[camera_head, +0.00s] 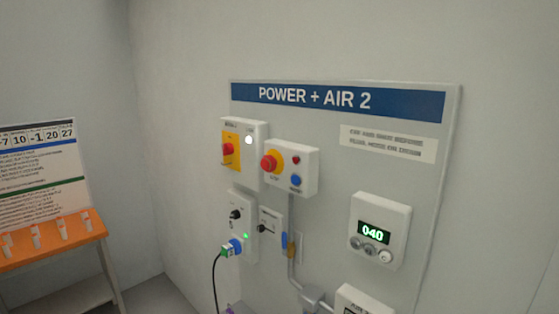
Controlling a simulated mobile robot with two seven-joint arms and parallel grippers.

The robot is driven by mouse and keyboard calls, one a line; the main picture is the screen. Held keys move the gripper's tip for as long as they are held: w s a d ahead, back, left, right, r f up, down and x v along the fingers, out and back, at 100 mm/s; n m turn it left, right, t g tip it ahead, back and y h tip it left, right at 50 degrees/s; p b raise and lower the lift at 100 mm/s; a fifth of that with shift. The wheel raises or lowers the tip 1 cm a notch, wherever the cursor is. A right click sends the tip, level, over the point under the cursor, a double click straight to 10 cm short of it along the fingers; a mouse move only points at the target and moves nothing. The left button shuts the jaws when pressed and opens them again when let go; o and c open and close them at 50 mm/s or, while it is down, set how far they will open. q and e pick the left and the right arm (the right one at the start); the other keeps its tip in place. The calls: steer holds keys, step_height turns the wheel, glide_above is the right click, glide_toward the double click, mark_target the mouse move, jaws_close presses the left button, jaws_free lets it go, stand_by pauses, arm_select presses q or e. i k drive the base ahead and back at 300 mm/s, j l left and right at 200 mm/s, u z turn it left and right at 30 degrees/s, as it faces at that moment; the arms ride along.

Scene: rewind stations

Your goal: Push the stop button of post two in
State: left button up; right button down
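A grey panel (410,160) on the wall is headed "POWER + AIR 2" on a blue strip (340,101). The red stop button (267,163) is a mushroom head on a yellow ring, at the left of a white box. Whether it is pressed in or out I cannot tell. A small red button or lamp (296,160) and a blue button (296,180) sit to its right on the same box. Neither of my grippers shows in the head view.
Left of the stop box is a red handle (228,150) on a yellow plate, with a lit white lamp (249,140). Below are a socket box with a green plug (228,251) and a pipe (291,240). A display (373,233) reads "040". An orange-topped table (50,244) stands left.

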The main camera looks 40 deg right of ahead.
mark_target(266, 164)
steer(key=i+j+z, duration=0.25)
steer(key=z, duration=0.15)
steer(key=i+j+z, duration=0.75)
steer(key=j, duration=0.2)
steer(key=k+l, duration=0.05)
